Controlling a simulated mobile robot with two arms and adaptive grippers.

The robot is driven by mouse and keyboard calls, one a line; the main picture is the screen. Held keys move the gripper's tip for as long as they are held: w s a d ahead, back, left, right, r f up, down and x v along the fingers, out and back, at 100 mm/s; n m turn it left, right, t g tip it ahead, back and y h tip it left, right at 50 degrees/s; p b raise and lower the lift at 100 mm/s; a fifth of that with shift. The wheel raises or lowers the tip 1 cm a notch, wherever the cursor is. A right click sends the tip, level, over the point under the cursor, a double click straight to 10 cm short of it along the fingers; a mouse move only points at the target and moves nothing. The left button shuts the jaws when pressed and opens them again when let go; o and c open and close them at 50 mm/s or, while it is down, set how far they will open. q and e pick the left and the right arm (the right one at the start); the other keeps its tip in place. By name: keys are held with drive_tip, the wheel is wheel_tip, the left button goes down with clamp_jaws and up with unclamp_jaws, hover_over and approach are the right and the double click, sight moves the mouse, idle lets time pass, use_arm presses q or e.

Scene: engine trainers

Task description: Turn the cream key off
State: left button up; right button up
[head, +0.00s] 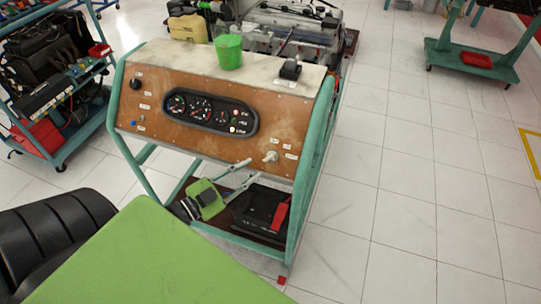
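The cream key (270,156) sits in the lower right part of the brown instrument panel (155,108), with small white labels around it. Its exact turn angle is too small to tell. My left gripper (254,169) is just below and left of the key, in front of the panel. Its two grey fingers are spread apart and empty, pointing right toward the key. They appear apart from the key. My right gripper is not in view.
The panel is on a teal-framed stand (310,185) with a gauge cluster (210,113). A green cup (229,52) and a dark switch box (290,69) stand on top. A black battery-like box (258,207) sits on the lower shelf. Tiled floor (420,200) is clear at right.

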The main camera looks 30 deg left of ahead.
sight(267, 159)
use_arm(q)
drive_tip(key=x, duration=0.7)
drive_tip(key=shift+w+p, duration=0.15)
drive_tip(key=shift+p, duration=0.25)
drive_tip(key=shift+w+d+f, duration=0.1)
drive_tip(key=shift+w+d, duration=0.05)
drive_tip(key=shift+w, duration=0.3)
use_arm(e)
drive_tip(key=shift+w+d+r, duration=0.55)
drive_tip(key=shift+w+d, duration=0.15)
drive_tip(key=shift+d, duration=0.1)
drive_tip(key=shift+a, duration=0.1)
use_arm(q)
drive_tip(key=shift+c, duration=0.9)
clamp_jaws()
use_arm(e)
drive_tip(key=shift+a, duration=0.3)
